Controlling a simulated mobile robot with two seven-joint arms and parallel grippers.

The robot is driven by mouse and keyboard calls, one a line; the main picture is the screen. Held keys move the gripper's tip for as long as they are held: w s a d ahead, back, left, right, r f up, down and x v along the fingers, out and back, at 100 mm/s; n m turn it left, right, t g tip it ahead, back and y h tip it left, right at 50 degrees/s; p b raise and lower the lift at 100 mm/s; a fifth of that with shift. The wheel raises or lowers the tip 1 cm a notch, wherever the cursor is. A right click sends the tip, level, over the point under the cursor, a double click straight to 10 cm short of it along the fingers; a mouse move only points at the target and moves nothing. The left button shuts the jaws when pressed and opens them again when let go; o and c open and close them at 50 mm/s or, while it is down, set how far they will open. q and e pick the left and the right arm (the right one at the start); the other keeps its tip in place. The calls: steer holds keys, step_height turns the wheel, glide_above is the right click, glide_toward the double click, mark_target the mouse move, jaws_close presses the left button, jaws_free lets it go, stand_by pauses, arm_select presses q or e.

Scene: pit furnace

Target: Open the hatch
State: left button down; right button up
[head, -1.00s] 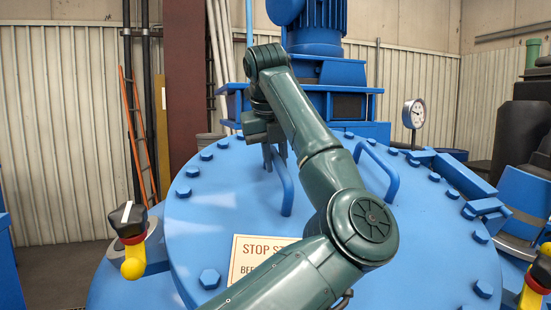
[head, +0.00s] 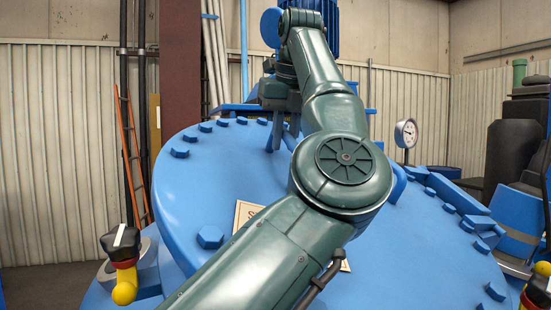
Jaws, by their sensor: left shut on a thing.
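The hatch is a large round blue lid (head: 210,195) with bolts around its rim. Its left side stands raised and tilted above the blue body beneath. My left gripper (head: 277,138) is shut on the lid's left bar handle (head: 291,140) near the far side; my dark green arm partly hides the handle. The lid's right handle (head: 399,184) shows just past my elbow. A hinge-like bracket (head: 466,203) sits at the lid's right edge. A sign (head: 245,213) on the lid is mostly behind my arm. My right gripper is not in view.
Black-and-yellow clamp knobs stand at the left (head: 124,265) and right (head: 538,290) of the lid. A blue motor (head: 330,18) and a dial gauge (head: 405,133) stand behind. An orange ladder (head: 131,160) leans at the left wall.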

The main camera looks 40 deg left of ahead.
arm_select(q)
steer(key=shift+w+d+r, duration=0.1)
steer(key=shift+d+r, duration=0.2)
steer(key=shift+r, duration=0.25)
steer(key=shift+d+r, duration=0.3)
steer(key=shift+r, duration=0.25)
steer(key=c, duration=1.4)
jaws_free()
steer(key=shift+f, duration=0.1)
steer(key=s+d+r, duration=0.1)
steer(key=d, duration=0.3)
steer(key=s+d+r+b, duration=0.1)
steer(key=s+d+r, duration=0.1)
steer(key=d, duration=0.2)
steer(key=s+d+r, duration=0.1)
steer(key=s+d, duration=0.1)
steer(key=d, duration=0.3)
steer(key=shift+s+r, duration=0.1)
steer(key=shift+r, duration=0.25)
steer(key=shift+a, duration=0.1)
